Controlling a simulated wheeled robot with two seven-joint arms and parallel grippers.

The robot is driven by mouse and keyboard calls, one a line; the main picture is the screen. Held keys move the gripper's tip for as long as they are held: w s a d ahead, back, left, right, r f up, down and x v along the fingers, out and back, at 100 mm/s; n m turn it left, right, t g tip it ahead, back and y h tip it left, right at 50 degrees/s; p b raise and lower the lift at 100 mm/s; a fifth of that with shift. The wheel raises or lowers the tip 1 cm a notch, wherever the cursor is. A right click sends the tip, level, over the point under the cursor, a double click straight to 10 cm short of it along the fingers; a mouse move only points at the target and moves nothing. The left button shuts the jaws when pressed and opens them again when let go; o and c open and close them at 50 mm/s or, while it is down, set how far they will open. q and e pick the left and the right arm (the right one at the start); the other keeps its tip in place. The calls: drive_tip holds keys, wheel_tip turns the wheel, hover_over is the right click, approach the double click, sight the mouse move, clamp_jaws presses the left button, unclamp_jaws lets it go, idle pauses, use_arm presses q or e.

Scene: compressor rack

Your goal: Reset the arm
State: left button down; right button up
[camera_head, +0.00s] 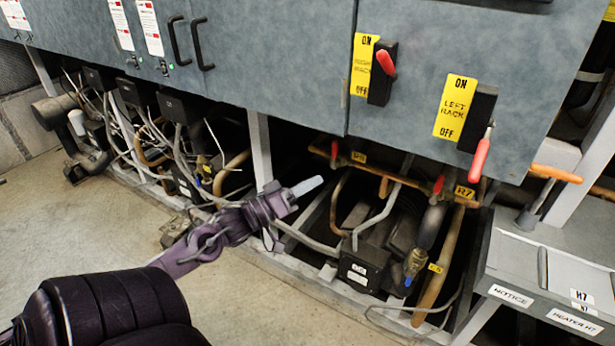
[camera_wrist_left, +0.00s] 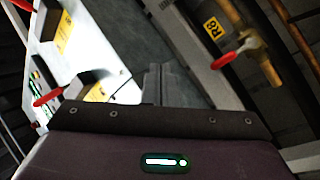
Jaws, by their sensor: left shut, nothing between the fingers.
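My left arm comes in from the lower left in the head view. Its gripper (camera_head: 305,187) is shut and empty, with pale fingertips pointing right. It is in front of the lower opening of the grey-blue rack, below the cabinet doors, and touches nothing that I can see. In the left wrist view, the closed fingers (camera_wrist_left: 152,82) show dark above the gripper body. My right gripper is not in view.
Two red-handled switches are on the cabinet: the upper one (camera_head: 386,63) points up, the right one (camera_head: 480,155) points down. Pipes, cables and a compressor (camera_head: 365,268) fill the rack below. A grey heater box (camera_head: 545,275) stands at right. Open floor (camera_head: 60,235) lies left.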

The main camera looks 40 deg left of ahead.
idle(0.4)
use_arm(q)
drive_tip(key=s+a+f+n+g+y, duration=0.1)
drive_tip(key=s+a+f+g+y, duration=0.15)
drive_tip(key=f, duration=0.85)
drive_tip(key=s+a+f+n+g+y, duration=0.1)
drive_tip(key=a+f+y, duration=0.3)
drive_tip(key=f, duration=0.7)
drive_tip(key=s+d+f+g+y, duration=0.15)
drive_tip(key=s+f, duration=0.25)
drive_tip(key=f, duration=0.5)
drive_tip(key=s+d+f+g, duration=0.2)
drive_tip(key=s+f+g, duration=0.1)
drive_tip(key=f, duration=0.5)
drive_tip(key=s+d+f+m+g+h, duration=0.1)
drive_tip(key=s+d+f+m+g, duration=0.3)
drive_tip(key=s+d+f, duration=0.6)
drive_tip(key=s+d+f+m+g+h, duration=0.1)
drive_tip(key=s+d+f+m+g, duration=0.3)
drive_tip(key=s+d+f, duration=0.7)
drive_tip(key=s+f+g, duration=0.2)
drive_tip(key=s, duration=0.3)
drive_tip(key=shift+s+m+g, duration=0.3)
drive_tip(key=shift+s, duration=0.1)
drive_tip(key=shift+d, duration=0.1)
